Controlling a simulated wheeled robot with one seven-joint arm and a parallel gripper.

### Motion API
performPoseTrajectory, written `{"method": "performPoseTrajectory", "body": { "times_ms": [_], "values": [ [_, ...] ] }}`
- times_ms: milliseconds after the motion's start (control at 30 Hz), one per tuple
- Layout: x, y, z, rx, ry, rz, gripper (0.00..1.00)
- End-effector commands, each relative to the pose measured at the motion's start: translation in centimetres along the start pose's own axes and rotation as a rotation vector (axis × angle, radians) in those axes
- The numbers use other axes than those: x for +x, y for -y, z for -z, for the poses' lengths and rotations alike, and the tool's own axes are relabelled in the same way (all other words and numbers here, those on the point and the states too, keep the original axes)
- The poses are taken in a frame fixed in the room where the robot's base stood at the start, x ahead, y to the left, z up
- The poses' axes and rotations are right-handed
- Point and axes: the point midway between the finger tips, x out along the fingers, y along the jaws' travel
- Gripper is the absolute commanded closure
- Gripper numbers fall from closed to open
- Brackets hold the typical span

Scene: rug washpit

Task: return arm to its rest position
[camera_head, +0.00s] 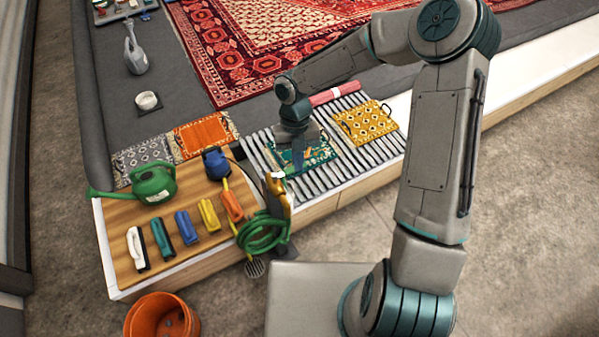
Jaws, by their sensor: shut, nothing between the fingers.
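My arm rises at the right, bends at a high elbow, and reaches left over the slatted rack (352,150). My gripper (298,162) points down at the arm's end, shut and empty. It is over the green patterned mat (318,153) on the rack and hides part of that mat. I cannot tell whether the fingertips touch it.
A yellow mat (366,122) and a pink roll (336,93) lie close by. Left are a green watering can (152,184), several brushes (186,228) and a coiled green hose (262,232). An orange bucket (160,316) stands below. A red rug (265,40) lies behind.

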Motion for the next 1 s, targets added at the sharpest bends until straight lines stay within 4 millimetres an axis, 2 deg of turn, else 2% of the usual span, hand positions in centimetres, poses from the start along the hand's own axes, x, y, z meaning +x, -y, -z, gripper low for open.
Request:
{"method": "performPoseTrajectory", "body": {
  "times_ms": [100, 233, 567, 667, 767, 1000],
  "values": [
    [-2.0, -0.2, 0.0, 0.0, 0.003, 0.0, 1.0],
    [-3.3, -0.4, 0.1, 0.0, 0.001, -0.001, 1.0],
    [-3.9, -0.4, 0.1, 0.005, -0.001, 0.002, 1.0],
    [-4.2, 0.1, 0.5, 0.059, 0.008, 0.016, 1.0],
    [-5.0, 1.1, 1.3, 0.202, 0.03, 0.046, 1.0],
    [-8.0, 5.1, 4.9, 0.784, 0.142, 0.096, 1.0]
  ]
}}
